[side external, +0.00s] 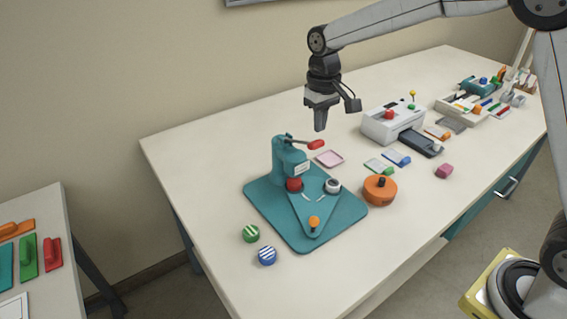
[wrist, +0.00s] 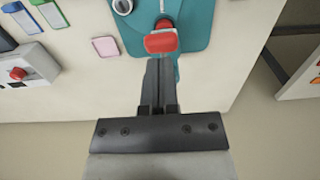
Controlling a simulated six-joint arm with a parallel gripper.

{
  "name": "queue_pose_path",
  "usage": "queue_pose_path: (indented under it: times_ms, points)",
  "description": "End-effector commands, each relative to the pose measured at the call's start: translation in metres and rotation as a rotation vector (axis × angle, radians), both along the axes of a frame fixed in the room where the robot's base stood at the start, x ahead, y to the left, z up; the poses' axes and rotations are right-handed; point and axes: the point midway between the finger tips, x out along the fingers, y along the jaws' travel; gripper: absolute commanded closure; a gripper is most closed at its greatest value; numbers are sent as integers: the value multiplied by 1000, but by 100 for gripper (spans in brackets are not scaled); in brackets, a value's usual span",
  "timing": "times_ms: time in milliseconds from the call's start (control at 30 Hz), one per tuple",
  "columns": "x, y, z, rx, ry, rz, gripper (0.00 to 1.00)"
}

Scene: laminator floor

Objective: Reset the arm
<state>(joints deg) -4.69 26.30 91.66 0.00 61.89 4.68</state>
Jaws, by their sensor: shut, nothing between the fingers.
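My gripper (side external: 320,124) hangs above the white table (side external: 215,145), fingers pointing down, behind the teal press (side external: 288,163) and to its right. Its fingers are shut with nothing between them. In the wrist view my gripper (wrist: 161,62) shows its closed fingers just below the red handle end (wrist: 160,42) of the press in the picture. The handle (side external: 316,145) also shows in the side view, below the fingertips. I cannot tell the exact gap, but no contact is clear.
A pink pad (side external: 329,158), an orange round tool (side external: 380,190) and a white laminator (side external: 391,123) stand near the press. Green-striped (side external: 251,233) and blue-striped (side external: 267,255) round pieces lie at its front left. The table's back left is clear.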

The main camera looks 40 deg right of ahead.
Motion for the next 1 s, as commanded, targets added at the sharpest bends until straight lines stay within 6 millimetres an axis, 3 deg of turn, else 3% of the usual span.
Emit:
queue_pose_path:
  times_ms: [167, 367, 1000]
  points:
    - [-12, -4, -6, 1, -15, -1, 100]
    - [-40, -12, -19, 3, -51, -2, 100]
    - [-169, -36, -74, 2, -197, -1, 100]
